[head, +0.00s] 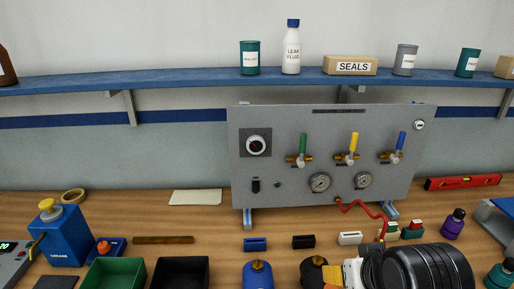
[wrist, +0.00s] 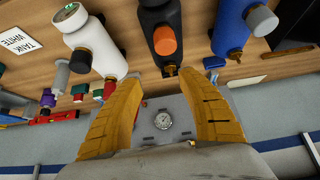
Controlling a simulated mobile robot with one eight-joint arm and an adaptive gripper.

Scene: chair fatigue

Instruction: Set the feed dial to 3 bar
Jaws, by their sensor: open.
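A round black dial with a pale ring (head: 256,146) sits on a dark square plate at the upper left of the upright grey panel (head: 330,115). I take it as the feed dial; its setting is too small to read. Two round gauges, left (head: 320,182) and right (head: 364,180), are low on the panel; their readings are unclear. My gripper (wrist: 172,82) is open and empty in the wrist view, yellow fingers wide apart. A small round white-faced gauge (wrist: 163,120) shows between them, apart from the fingers. In the head view, my dark arm is low right, well away from the dial.
The panel also carries green (head: 303,144), yellow (head: 353,143) and blue (head: 401,141) valve levers. A blue bottle (head: 257,275) and a black bottle (head: 313,273) stand in front. A red hose (head: 362,205) runs from the panel. A shelf (head: 180,77) overhangs behind.

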